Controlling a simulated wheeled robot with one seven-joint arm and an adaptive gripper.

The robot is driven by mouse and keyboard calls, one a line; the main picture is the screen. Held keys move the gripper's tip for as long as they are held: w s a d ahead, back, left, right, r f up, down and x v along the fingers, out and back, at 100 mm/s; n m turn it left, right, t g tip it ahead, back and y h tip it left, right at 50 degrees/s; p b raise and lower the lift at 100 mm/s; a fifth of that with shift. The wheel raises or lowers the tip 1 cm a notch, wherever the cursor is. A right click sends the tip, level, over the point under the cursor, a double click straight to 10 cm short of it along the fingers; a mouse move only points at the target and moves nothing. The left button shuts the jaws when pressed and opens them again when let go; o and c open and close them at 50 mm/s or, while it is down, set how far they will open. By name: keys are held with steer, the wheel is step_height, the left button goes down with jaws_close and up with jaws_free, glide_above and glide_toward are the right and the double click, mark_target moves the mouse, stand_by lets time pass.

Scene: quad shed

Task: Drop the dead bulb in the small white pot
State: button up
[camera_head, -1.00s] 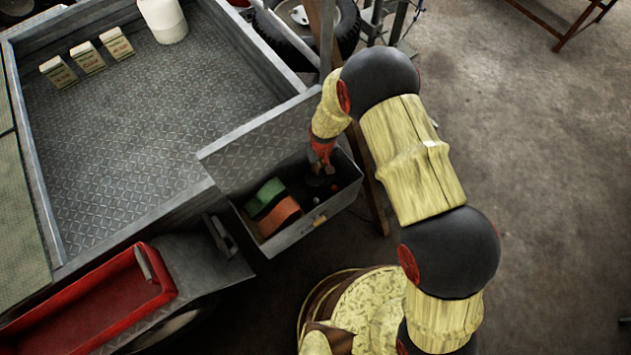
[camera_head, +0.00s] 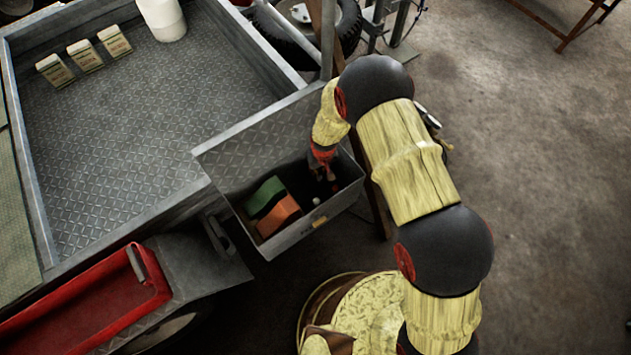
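The small white pot (camera_head: 163,20) stands upright at the back of the grey metal cargo bed, at the top of the picture. An open grey toolbox (camera_head: 290,241) hangs beside the bed. In it a tiny pale round thing (camera_head: 315,200) lies near the front wall; it may be the dead bulb, but it is too small to be sure. My gripper (camera_head: 325,175) points down into the right part of the box, behind and slightly right of the pale thing. Its fingertips are small and dark against the shadow, so their opening and anything between them cannot be made out.
A green block (camera_head: 264,196) and an orange block (camera_head: 279,216) fill the left of the box. The raised lid (camera_head: 255,142) stands between box and bed. Several seed-packet-like boxes (camera_head: 85,57) stand at the bed's back left. The bed's middle is clear.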

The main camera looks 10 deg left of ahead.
steer(key=o, duration=0.3)
steer(key=shift+o, duration=0.2)
step_height(320, 180, up, 12)
steer(key=s, duration=0.1)
steer(key=shift+d, duration=0.4)
steer(key=shift+s+f, duration=0.1)
